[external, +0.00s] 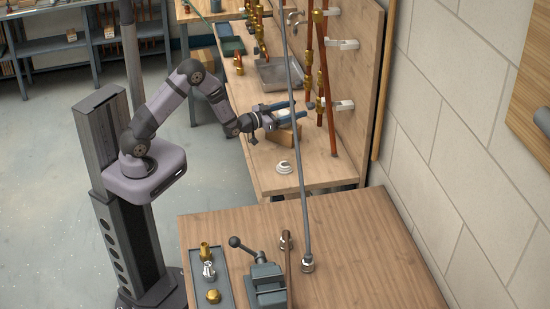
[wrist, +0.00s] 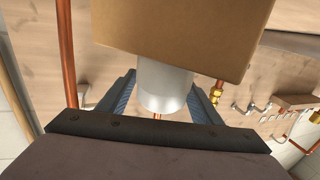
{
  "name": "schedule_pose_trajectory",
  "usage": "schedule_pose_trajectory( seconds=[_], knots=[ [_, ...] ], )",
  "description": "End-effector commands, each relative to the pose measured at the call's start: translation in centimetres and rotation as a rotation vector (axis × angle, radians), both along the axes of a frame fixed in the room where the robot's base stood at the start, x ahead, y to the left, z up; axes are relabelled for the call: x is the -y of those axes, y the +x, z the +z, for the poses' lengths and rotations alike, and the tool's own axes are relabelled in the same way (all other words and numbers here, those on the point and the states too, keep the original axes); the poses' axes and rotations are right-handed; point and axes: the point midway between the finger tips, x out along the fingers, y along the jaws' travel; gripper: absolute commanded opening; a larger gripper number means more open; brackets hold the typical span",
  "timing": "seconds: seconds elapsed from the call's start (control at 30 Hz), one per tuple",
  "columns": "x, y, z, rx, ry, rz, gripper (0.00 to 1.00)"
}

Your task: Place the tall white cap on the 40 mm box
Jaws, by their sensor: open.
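The tall white cap (wrist: 165,88) stands between my two blue-lined fingers in the wrist view. Its far end meets the edge of the brown cardboard box (wrist: 185,35); the contact itself is partly hidden. In the external view the box (external: 284,136) is on the wooden bench, just below my gripper (external: 284,113), and a bit of the white cap (external: 279,115) shows between the fingers. My gripper (wrist: 162,92) is open, with a finger on either side of the cap. I cannot read a size on the box.
A white round piece (external: 284,168) lies on the bench in front of the box. Upright copper pipes (external: 328,100) stand at the right by the wooden back panel. A metal tray (external: 279,73) lies behind. The near table holds a vise (external: 266,284) and a long grey rod (external: 302,190).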

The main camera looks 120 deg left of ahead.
Motion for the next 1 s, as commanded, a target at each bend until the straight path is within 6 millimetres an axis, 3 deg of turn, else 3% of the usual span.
schedule_pose_trajectory(
  seconds=[0.6, 1.0],
  knots=[
    [7.7, -4.5, -0.2, 0.0, -0.001, 0.002, 0.59],
    [10.1, -5.8, -0.1, 0.0, 0.0, 0.0, 0.59]
  ],
)
